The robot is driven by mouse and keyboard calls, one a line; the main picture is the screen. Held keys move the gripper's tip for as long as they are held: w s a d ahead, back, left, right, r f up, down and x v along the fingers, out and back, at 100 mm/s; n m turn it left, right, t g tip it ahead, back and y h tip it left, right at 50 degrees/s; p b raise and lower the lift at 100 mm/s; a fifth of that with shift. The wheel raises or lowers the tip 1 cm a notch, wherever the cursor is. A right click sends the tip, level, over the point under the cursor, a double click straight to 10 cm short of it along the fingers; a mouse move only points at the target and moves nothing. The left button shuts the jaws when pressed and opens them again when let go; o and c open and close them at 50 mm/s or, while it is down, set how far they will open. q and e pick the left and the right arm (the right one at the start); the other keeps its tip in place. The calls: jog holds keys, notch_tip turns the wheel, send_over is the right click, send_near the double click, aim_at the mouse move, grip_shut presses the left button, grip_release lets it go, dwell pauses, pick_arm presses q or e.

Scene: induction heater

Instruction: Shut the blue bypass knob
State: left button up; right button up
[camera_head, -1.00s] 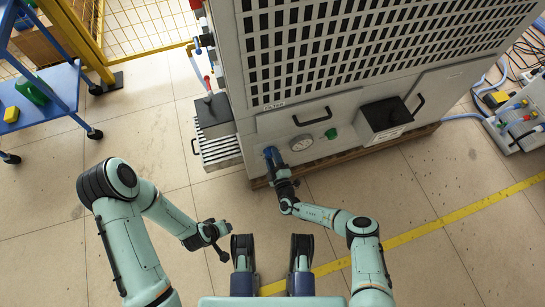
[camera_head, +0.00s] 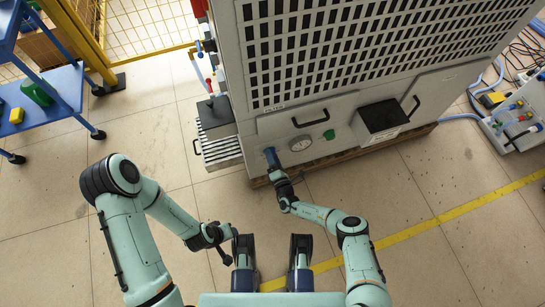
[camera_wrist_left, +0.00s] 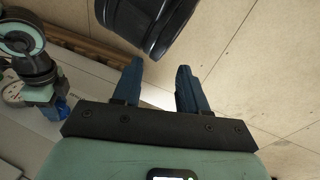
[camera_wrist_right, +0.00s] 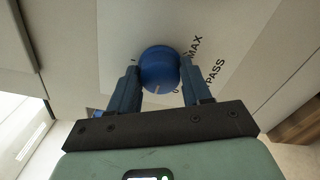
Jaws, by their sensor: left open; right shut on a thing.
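The blue bypass knob (camera_wrist_right: 158,68) is a round knob on the pale front panel, beside printed lettering reading "MAX" and "PASS". A short pale mark on it points down in the right wrist view, close to a small "0". My right gripper (camera_wrist_right: 159,88) has its two blue fingers shut on the knob, one on each side. In the head view my right gripper (camera_head: 271,157) is against the lower panel and hides the knob. My left gripper (camera_wrist_left: 159,72) is open and empty; in the head view the left gripper (camera_head: 226,245) hangs over the floor, away from the cabinet.
A round gauge (camera_head: 300,143) and a green knob (camera_head: 329,134) are right of my right gripper. A black-topped box (camera_head: 380,117) juts from the cabinet (camera_head: 350,95). A grey ribbed unit (camera_head: 218,149) stands at its left. Floor in front is clear.

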pick_arm(q)
jog(key=s+r, duration=0.1)
jog(key=s+d+r+p, duration=0.1)
jog(key=shift+s+d+g+h, duration=0.15)
jog(key=shift+s+g+h, duration=0.15)
jog(key=shift+g, duration=0.1)
pick_arm(e)
jog(key=n, duration=0.6)
jog(key=shift+w+r, duration=0.1)
jog(key=shift+r, duration=0.05)
jog(key=shift+n, duration=0.3)
jog(key=o, duration=1)
jog(key=shift+o, duration=0.2)
